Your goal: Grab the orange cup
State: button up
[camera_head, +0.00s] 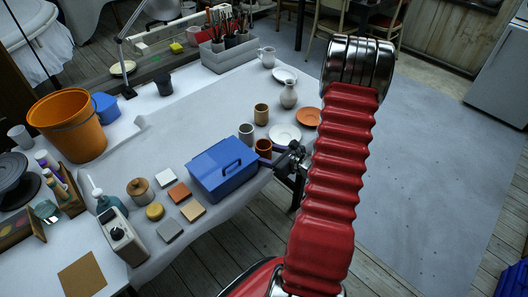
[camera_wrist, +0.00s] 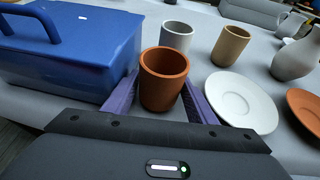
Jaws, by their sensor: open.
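The orange cup (camera_wrist: 162,82) is a terracotta-coloured tumbler standing upright on the white-covered table (camera_head: 185,133). In the head view the cup (camera_head: 264,147) is just right of the blue toolbox, close to the end of my arm. My gripper (camera_wrist: 163,98) is open in the wrist view, with one purple finger on each side of the cup. I cannot tell whether either finger touches it. In the head view the fingers are hard to make out.
The blue toolbox (camera_wrist: 70,50) stands close left of my gripper. A grey cup (camera_wrist: 177,36) and a tan cup (camera_wrist: 231,45) stand behind. A white saucer (camera_wrist: 241,100) lies right, with an orange plate (camera_wrist: 306,108) and a grey vase (camera_wrist: 296,58) beyond it.

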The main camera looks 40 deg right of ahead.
aim_at(263, 144)
jog(key=shift+w+f, duration=0.1)
jog(key=shift+w, duration=0.15)
jog(key=shift+c, duration=0.4)
jog(key=c, duration=0.7)
jog(key=shift+r, duration=0.2)
jog(key=shift+r, duration=4.85)
